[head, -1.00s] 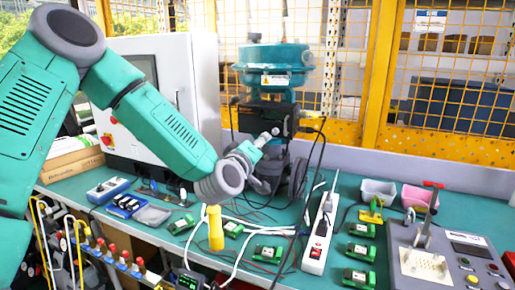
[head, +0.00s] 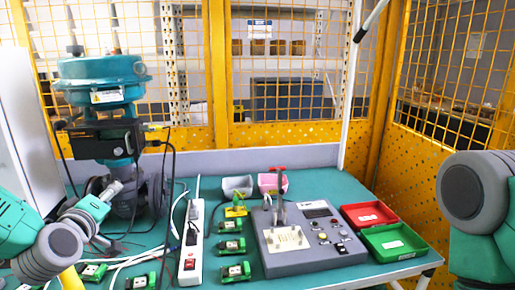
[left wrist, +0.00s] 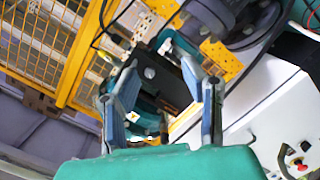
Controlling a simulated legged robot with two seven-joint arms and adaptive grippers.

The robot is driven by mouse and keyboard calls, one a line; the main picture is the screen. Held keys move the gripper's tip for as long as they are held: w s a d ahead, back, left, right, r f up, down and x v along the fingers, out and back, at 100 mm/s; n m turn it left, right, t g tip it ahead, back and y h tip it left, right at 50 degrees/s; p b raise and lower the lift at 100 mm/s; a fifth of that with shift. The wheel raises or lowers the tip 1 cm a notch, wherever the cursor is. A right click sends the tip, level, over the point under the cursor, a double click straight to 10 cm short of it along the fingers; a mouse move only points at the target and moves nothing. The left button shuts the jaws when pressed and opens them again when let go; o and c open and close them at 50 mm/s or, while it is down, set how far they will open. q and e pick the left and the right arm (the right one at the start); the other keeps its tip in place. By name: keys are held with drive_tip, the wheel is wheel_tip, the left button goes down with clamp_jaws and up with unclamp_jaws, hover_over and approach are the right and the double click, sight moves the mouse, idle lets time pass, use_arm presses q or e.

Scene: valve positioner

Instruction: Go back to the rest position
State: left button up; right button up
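My left gripper (head: 116,186) is at the lower left of the head view, in front of the lower part of the valve assembly. In the left wrist view its two fingers (left wrist: 163,110) are spread apart with nothing held between them. The valve assembly has a teal actuator (head: 105,78) on top and a black positioner box (head: 105,138) below it. The positioner (left wrist: 172,82) also shows beyond the fingers in the left wrist view. My right arm shows only as a grey and teal joint at the right edge of the head view; its gripper is out of frame.
The teal table (head: 330,185) holds a white power strip (head: 191,245), several green modules (head: 231,246), a grey control panel (head: 310,237), red (head: 368,214) and green (head: 394,241) trays, and small grey (head: 237,185) and pink (head: 272,184) bins. Yellow mesh fencing (head: 285,60) stands behind.

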use_arm(q)
drive_tip(key=s+d+f+m+g+h, duration=0.1)
drive_tip(key=s+d+f+m+g, duration=0.2)
drive_tip(key=f, duration=0.4)
drive_tip(key=s+d+f+m+g+h, duration=0.1)
drive_tip(key=s+d+f+m+g, duration=0.15)
drive_tip(key=s+f, duration=0.4)
drive_tip(key=s+d+f+m+g+h, duration=0.1)
drive_tip(key=s+d+f+g, duration=0.15)
drive_tip(key=f, duration=0.65)
drive_tip(key=s+f+m+g, duration=0.2)
drive_tip(key=s+f, duration=0.2)
drive_tip(key=s, duration=0.4)
drive_tip(key=s+d+f+m+g, duration=0.1)
drive_tip(key=s+f+m+g, duration=0.1)
drive_tip(key=s, duration=0.6)
drive_tip(key=s+f+m+g+b, duration=0.1)
drive_tip(key=s+f+m+g, duration=0.1)
drive_tip(key=s+f, duration=0.4)
drive_tip(key=shift+s+d+f+g, duration=0.25)
drive_tip(key=shift+s+d+g, duration=0.1)
drive_tip(key=shift+s+g, duration=0.65)
drive_tip(key=shift+w, duration=0.1)
